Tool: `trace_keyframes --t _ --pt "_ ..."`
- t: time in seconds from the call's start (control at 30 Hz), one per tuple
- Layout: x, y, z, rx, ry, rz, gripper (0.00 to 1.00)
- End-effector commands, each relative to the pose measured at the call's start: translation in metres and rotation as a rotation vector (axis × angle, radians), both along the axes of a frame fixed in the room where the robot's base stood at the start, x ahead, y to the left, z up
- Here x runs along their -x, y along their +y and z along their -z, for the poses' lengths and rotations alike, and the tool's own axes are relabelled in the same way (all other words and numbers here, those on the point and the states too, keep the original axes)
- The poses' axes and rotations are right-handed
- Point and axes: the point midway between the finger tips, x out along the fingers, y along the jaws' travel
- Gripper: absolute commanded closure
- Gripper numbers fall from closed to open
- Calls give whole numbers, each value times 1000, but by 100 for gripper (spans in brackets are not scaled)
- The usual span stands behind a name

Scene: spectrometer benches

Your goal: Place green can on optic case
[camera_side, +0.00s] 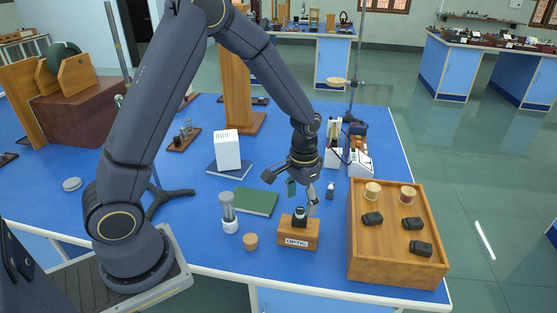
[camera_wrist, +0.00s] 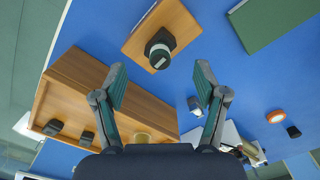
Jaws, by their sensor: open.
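The optic case (camera_side: 298,237) is a small wooden box with an "OPTIC" label near the front of the blue bench; its top also shows in the wrist view (camera_wrist: 187,21). A short dark can with a greenish end (camera_side: 300,214) stands at a black piece on top of the case; it also shows in the wrist view (camera_wrist: 159,59). My gripper (camera_side: 302,197) is just above the can, fingers pointing down. In the wrist view my gripper (camera_wrist: 161,82) has its fingers wide apart with nothing between them, and the can lies beyond the fingertips.
A wooden tray (camera_side: 398,270) with black blocks and two round jars stands at the right. A green book (camera_side: 256,201), a glass tube on a white base (camera_side: 228,213) and a cork-coloured piece (camera_side: 250,241) are to the left. Instruments (camera_side: 360,158) stand behind.

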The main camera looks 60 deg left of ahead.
Motion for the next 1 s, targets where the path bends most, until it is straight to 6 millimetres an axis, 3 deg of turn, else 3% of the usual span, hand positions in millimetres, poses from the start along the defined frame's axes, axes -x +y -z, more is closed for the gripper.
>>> trace_keyframes --t 0.1,0.47,0.57,0.73,0.83,1.0 --pt "-1 0 -27 0 -6 0 28" --pt "8 0 -80 0 -36 0 28" --pt "26 -1 -116 1 -103 -1 28" --pt "83 -2 -178 2 -254 -2 28" --pt "118 -3 -200 2 -337 -3 28" --pt "162 -3 -212 4 -442 -5 28"
